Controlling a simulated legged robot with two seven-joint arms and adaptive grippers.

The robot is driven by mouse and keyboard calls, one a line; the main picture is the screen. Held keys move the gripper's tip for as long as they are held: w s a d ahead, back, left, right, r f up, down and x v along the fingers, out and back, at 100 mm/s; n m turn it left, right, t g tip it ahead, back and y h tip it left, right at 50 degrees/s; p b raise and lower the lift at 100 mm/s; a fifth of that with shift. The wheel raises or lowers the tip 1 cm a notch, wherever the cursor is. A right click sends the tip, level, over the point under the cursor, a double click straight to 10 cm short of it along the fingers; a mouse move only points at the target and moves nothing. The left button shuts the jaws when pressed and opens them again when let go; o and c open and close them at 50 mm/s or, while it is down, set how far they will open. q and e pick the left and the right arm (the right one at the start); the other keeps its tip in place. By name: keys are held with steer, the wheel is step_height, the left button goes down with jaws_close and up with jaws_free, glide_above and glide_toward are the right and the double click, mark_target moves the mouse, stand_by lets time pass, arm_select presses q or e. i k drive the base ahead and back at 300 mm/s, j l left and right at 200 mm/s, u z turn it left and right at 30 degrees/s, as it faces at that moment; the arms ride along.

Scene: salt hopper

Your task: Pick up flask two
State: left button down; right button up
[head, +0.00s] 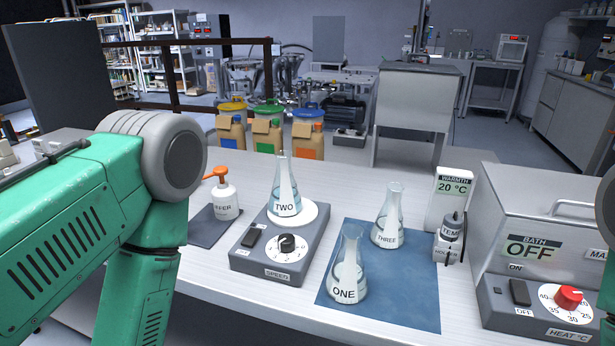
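Flask two (285,192) is a clear conical glass flask labelled TWO with some liquid in it. It stands upright on the round white plate (307,218) of a grey stirrer with a SPEED dial (287,243). My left arm fills the left of the head view, and its gripper is out of frame below. Only a sliver of my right arm shows at the right edge, and its gripper is not visible. Neither gripper is seen at the flask.
Flasks ONE (347,270) and THREE (388,222) stand on a blue mat (410,290) to the right. A white bottle with an orange pump (226,198) stands left of the stirrer. A bath unit (540,250), a WARMTH display (452,190) and a TEMP probe holder (449,245) are at right.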

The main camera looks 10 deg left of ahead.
mark_target(286, 200)
steer(key=j+z, duration=0.3)
steer(key=k+j+z, duration=0.3)
steer(key=j, duration=0.2)
steer(key=j+z, duration=0.3)
steer(key=k+j+z, duration=0.3)
steer(key=i+j, duration=0.05)
steer(key=j, duration=0.05)
